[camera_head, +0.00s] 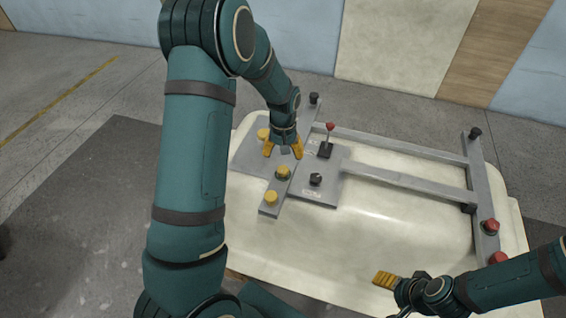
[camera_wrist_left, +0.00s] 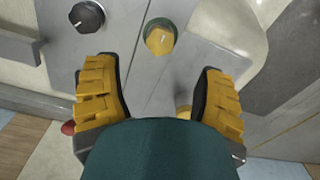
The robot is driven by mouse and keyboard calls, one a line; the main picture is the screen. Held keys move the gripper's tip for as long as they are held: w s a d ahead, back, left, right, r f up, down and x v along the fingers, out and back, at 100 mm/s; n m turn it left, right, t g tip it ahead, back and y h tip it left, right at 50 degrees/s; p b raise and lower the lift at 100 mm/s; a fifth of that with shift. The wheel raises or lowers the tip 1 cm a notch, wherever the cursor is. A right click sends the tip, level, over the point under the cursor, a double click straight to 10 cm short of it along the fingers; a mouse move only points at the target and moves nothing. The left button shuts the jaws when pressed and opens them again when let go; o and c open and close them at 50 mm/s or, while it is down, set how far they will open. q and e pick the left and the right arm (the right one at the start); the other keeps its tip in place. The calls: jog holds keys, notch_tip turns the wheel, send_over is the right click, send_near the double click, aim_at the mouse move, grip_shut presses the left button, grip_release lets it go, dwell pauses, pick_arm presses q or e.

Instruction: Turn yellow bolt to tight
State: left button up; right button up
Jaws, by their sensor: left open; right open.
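Several yellow bolts sit on the grey plates: one at the back left (camera_head: 263,134), one in the middle (camera_head: 283,172) and one at the front (camera_head: 271,198). My left gripper (camera_head: 283,150) points down just behind the middle bolt, open and empty. In the left wrist view, a yellow bolt with a green collar and white mark (camera_wrist_left: 160,39) lies beyond the open fingers (camera_wrist_left: 155,95), apart from them. Another yellow piece (camera_wrist_left: 183,112) is mostly hidden behind my wrist. My right gripper (camera_head: 388,281) is open low over the tub's front; only one finger shows clearly.
A black knob (camera_head: 316,180) and a red-tipped lever (camera_head: 330,128) stand right of the left gripper. Grey rails (camera_head: 400,178) cross the white tub shell (camera_head: 390,228). Red knobs (camera_head: 491,227) are at the right. The tub's middle front is clear.

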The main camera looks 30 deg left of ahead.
pick_arm(q)
jog(key=shift+r, duration=2.1)
jog(key=shift+f, duration=0.1)
jog(key=s+d+f+m+h, duration=0.2)
jog(key=s+d+f, duration=0.3)
jog(key=d+f, duration=0.55)
jog(key=s+d+f+t+h, duration=0.1)
jog(key=s+d+f, duration=0.2)
jog(key=s+d, duration=0.2)
jog(key=s+d+f+m+t+h, duration=0.1)
jog(key=s+d+f, duration=0.2)
jog(key=s+d, duration=0.3)
jog(key=shift+s+d+f+b, duration=0.15)
jog(key=shift+s+f+b, duration=0.05)
jog(key=shift+f+b, duration=0.2)
